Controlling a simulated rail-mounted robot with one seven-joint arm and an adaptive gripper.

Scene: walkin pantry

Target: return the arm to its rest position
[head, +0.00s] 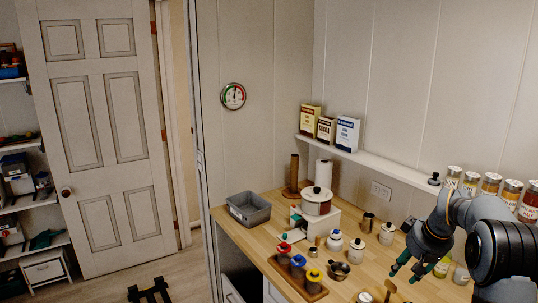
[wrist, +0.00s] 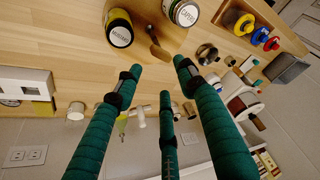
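My arm (head: 455,225) reaches in from the right edge of the head view, over the right part of the wooden counter (head: 375,262). My gripper (head: 405,272) has teal fingers pointing down and left above the counter. In the wrist view the three fingers of my gripper (wrist: 160,76) are spread apart, with nothing held between them. The gripper is open and empty. The height of the fingertips above the counter is hard to tell.
Close by are a jar with a dark label (wrist: 119,30), another lidded jar (wrist: 184,12) and a wooden spoon (wrist: 158,47). Spice jars (head: 491,184) line the wall shelf. A grey bin (head: 248,209), a white pot (head: 317,201) and coloured-knobbed items (head: 298,264) stand further left.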

